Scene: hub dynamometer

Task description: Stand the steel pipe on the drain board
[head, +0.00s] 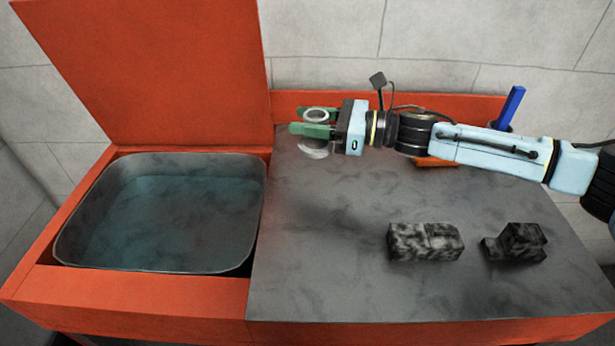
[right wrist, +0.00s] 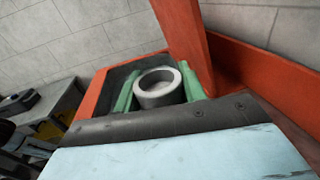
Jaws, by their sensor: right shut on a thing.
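The steel pipe (head: 315,151) is a short grey hollow tube, held upright with its open round end up. My right gripper (head: 312,122) has its green fingers shut on the pipe, one on each side. The pipe also shows between the fingers in the right wrist view (right wrist: 158,92). The pipe is over the back left corner of the grey drain board (head: 330,220). I cannot tell whether its lower end touches the board. My left gripper is not in view.
A water-filled basin (head: 262,210) lies left of the board, with a raised orange lid (head: 160,70) behind it. Mottled dark blocks (head: 426,242) (head: 514,243) sit at the front right. A blue item (head: 511,105) stands at the back right. An orange piece (head: 436,162) lies below my right arm.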

